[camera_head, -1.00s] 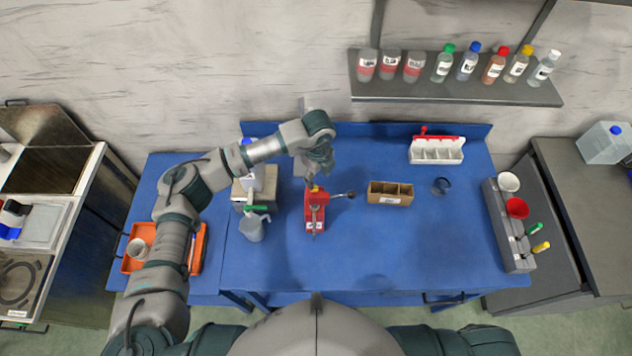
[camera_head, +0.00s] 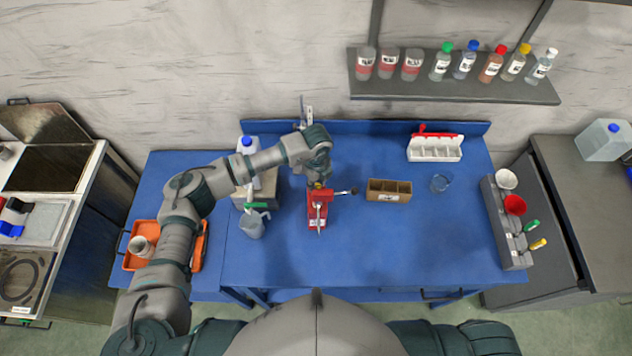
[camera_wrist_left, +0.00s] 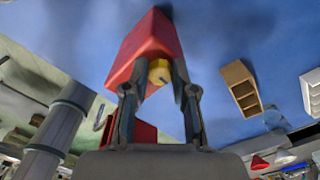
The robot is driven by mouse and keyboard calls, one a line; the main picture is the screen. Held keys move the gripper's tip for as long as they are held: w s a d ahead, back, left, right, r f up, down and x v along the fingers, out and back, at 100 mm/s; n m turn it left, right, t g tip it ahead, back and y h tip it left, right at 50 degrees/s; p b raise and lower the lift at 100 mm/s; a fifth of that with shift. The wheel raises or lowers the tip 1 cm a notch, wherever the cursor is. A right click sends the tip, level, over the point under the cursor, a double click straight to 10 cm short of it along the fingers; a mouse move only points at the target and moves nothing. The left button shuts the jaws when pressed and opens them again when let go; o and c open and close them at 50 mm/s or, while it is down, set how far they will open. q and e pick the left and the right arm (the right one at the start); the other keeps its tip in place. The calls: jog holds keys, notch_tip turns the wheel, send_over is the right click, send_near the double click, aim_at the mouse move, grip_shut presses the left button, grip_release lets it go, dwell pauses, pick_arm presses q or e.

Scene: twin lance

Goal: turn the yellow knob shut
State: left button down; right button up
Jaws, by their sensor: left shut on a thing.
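The yellow knob (camera_wrist_left: 159,72) sits on a red device (camera_wrist_left: 148,38) and lies between the fingertips of my left gripper (camera_wrist_left: 156,78) in the left wrist view. The left gripper is shut on it, one finger on each side. In the head view the red device (camera_head: 317,212) stands upright on the blue table, with a dark-tipped lever sticking out to its right. The left gripper (camera_head: 318,183) comes down on the device's top from behind, and only a bit of yellow shows there. My right gripper is not in view.
A grey jug (camera_head: 252,225) and a grey box (camera_head: 262,188) stand left of the device. The front right of the blue table (camera_head: 420,245) is clear.

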pick_arm(q)
jog(key=shift+f, duration=0.1)
jog(key=shift+a+b, duration=0.2)
jog(key=shift+b, duration=0.1)
jog(key=shift+a+f+m+b, duration=0.15)
jog(key=shift+a+m+b, duration=0.25)
jog(key=shift+m+b, duration=1.4)
jog(key=shift+b, duration=0.05)
jog(key=m+b, duration=0.4)
jog(key=shift+d+m, duration=0.3)
jog(key=shift+d, duration=0.1)
jog(key=m+b, duration=0.3)
jog(key=shift+a+m, duration=0.25)
jog(key=shift+m, duration=0.05)
jog(key=shift+m+b, duration=0.5)
jog(key=shift+b, duration=0.1)
jog(key=shift+m+b, duration=0.3)
jog(key=shift+m, duration=0.1)
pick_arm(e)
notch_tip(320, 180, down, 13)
pick_arm(q)
jog(key=m+b, duration=0.2)
jog(key=m, duration=0.1)
jog(key=shift+d, duration=0.1)
jog(key=shift+m+b, duration=0.3)
jog(key=shift+m, duration=0.5)
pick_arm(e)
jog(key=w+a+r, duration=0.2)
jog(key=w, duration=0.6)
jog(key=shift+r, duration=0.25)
